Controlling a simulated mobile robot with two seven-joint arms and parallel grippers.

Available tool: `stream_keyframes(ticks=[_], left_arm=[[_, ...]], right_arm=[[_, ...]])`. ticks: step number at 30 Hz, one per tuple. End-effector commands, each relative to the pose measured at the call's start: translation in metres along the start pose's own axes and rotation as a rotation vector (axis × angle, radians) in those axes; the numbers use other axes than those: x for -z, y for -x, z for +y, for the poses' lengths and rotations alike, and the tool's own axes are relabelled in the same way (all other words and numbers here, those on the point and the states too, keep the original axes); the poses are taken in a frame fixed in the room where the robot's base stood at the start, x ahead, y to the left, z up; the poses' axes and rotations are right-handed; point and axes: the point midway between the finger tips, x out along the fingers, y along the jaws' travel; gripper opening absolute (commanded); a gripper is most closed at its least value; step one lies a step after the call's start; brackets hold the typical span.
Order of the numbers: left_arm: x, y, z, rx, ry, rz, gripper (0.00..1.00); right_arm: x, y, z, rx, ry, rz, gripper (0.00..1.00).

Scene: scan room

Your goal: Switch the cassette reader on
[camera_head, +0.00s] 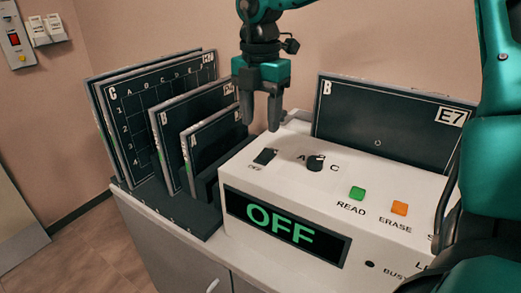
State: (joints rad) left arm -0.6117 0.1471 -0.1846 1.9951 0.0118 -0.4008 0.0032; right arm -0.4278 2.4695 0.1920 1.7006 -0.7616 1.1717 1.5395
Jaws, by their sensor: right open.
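The cassette reader (300,183) is a white box with a sloped top on a cabinet. Its dark front display (284,226) shows OFF in green letters. My left gripper is not in view.
A black knob (316,162), a green READ button (357,193) and an orange ERASE button (400,208) are on the reader. A B cassette marked E7 (390,121) stands behind. A rack (168,208) of dark cassettes stands left. My teal arm covers the right edge.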

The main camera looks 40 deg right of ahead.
Motion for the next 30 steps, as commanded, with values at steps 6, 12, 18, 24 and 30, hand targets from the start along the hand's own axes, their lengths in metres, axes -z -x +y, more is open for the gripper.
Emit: stream_keyframes(ticks=[6, 12, 18, 24, 30], left_arm=[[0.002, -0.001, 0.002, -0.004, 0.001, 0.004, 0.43], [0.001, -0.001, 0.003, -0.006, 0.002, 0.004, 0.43], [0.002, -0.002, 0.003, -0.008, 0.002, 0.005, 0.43], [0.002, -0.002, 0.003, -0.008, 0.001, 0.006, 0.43], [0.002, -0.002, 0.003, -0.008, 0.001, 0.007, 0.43]], right_arm=[[0.0, -0.047, -0.001, 0.004, 0.0, 0.003, 0.51], [0.0, -0.074, -0.001, 0.002, -0.001, 0.002, 0.51], [0.0, -0.083, 0.0, 0.0, -0.001, 0.001, 0.51], [0.0, -0.083, 0.0, 0.0, -0.001, 0.001, 0.51], [0.0, -0.083, 0.0, -0.001, -0.001, 0.001, 0.35]])
